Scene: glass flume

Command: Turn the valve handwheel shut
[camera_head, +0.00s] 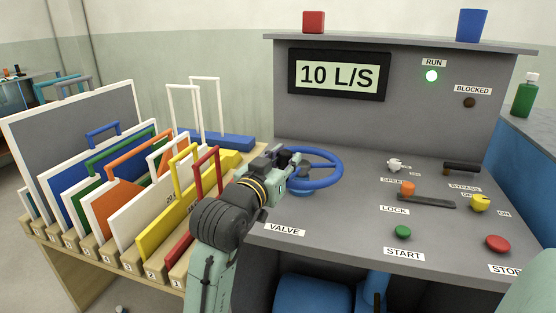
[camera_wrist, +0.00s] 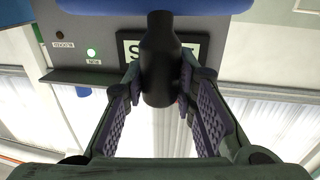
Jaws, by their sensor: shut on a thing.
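The blue valve handwheel (camera_head: 328,182) lies on the left part of the grey console, behind the VALVE label (camera_head: 284,230). My gripper (camera_head: 291,157) is at the wheel's left side in the head view, and my arm hides part of the rim there. In the wrist view my gripper (camera_wrist: 161,82) is shut on the wheel's dark handle knob (camera_wrist: 160,60), with a finger on each side of it. The blue rim (camera_wrist: 155,5) crosses the top of that view. The display (camera_head: 338,76) reads 10 L/S.
The RUN lamp (camera_head: 431,76) glows green and the BLOCKED lamp (camera_head: 469,102) is dark. Several knobs and buttons, among them the red STOP button (camera_head: 498,243), stand to the right on the console. A wooden rack (camera_head: 130,265) of coloured framed plates stands close left of my arm.

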